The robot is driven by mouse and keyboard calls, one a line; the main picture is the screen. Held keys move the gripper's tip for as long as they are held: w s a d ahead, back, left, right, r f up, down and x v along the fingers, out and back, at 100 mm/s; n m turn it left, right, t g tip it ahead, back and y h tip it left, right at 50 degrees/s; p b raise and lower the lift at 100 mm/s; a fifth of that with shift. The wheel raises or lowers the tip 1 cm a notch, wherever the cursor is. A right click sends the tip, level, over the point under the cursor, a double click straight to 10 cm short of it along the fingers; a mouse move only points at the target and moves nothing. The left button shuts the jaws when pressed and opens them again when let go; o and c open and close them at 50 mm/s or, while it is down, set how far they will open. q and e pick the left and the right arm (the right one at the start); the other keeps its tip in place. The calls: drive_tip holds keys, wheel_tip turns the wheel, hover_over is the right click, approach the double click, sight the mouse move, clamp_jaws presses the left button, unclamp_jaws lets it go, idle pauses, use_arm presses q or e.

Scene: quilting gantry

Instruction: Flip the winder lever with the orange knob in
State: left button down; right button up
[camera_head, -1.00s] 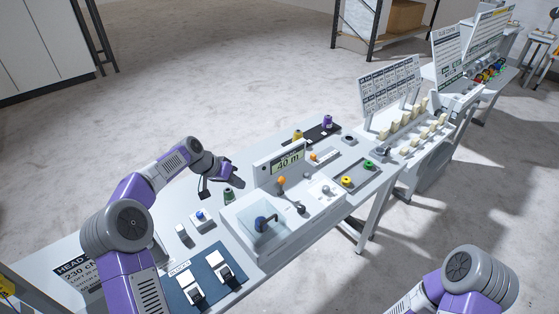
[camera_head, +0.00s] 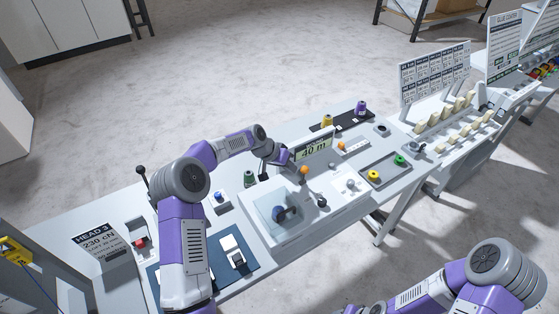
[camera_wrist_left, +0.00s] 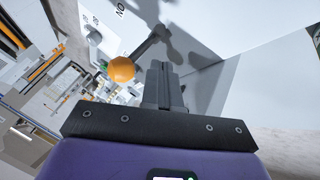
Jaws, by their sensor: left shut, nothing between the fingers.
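The winder lever's orange knob (camera_head: 303,169) stands up on the white winder unit, just in front of its display reading 40 m. In the left wrist view the orange knob (camera_wrist_left: 121,69) is large and close, just left of my fingers, with a gap between them in the picture. A grey rod and its shadow show behind the fingers. My left gripper (camera_head: 285,160) is beside the display, left of the knob; in the wrist view its fingers (camera_wrist_left: 163,82) are together and empty. The knob looks free of the gripper; the lever's lower part is hard to make out. My right gripper is out of view.
A grey tray (camera_head: 386,169) with yellow and green pieces is to the right. A black strip (camera_head: 341,121) with spools lies behind.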

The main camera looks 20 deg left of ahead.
sight(304, 177)
use_arm(q)
drive_tip(key=shift+d+f, duration=0.1)
drive_tip(key=shift+d, duration=0.85)
drive_tip(key=shift+s, duration=0.1)
drive_tip(key=s+d+t+y+b, duration=0.1)
drive_tip(key=b, duration=0.2)
drive_tip(key=d+m+t+y+b, duration=0.1)
drive_tip(key=b, duration=0.2)
drive_tip(key=shift+s+d+y, duration=0.15)
drive_tip(key=shift+s+y, duration=0.2)
drive_tip(key=shift+y, duration=0.05)
drive_tip(key=shift+s+d+b, duration=0.35)
drive_tip(key=shift+d+b, duration=0.1)
drive_tip(key=shift+b, duration=0.25)
drive_tip(key=shift+s+d+f, duration=0.1)
drive_tip(key=shift+d, duration=0.05)
